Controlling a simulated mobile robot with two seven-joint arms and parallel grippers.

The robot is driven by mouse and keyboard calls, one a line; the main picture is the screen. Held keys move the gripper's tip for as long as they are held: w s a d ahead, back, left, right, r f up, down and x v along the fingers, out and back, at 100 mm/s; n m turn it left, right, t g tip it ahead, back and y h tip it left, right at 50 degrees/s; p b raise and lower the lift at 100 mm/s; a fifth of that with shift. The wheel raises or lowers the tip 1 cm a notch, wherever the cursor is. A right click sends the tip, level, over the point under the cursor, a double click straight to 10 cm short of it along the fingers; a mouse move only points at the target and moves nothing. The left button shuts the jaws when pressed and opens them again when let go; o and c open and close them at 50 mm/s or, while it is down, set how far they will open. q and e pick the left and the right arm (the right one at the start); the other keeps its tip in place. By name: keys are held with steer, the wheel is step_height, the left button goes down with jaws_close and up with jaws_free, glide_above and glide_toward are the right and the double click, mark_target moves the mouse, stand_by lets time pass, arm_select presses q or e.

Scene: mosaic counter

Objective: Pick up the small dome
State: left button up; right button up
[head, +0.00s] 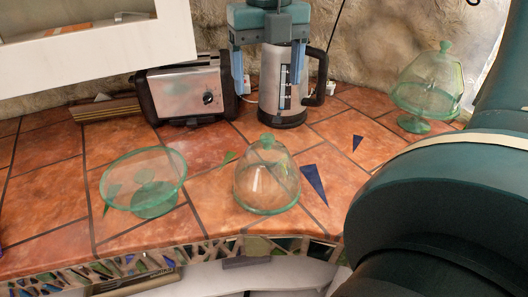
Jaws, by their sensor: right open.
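The small dome (266,188) is clear greenish glass with a round knob on top. It sits upright on the tiled counter, in the middle of the head view. My right gripper (268,84) points down at the top of the view. Its two blue fingers are spread apart with nothing between them that it holds. It appears above the dome's knob in the picture, apart from it, and overlaps the kettle behind. How far it is from the kettle in depth I cannot tell. My left gripper is not in view.
A green glass stand (145,168) is left of the dome. A steel kettle (283,95) and a toaster (186,88) stand at the back by the wall. A larger domed glass stand (428,82) is at the back right. My own arm fills the right side. A white cabinet (100,40) hangs upper left.

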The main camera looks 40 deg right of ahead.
mark_target(268, 135)
step_height(268, 135, down, 13)
steer(key=shift+r+p, duration=0.1)
steer(key=shift+p, duration=0.6)
steer(key=shift+c, duration=0.5)
steer(key=shift+s, duration=0.1)
jaws_close()
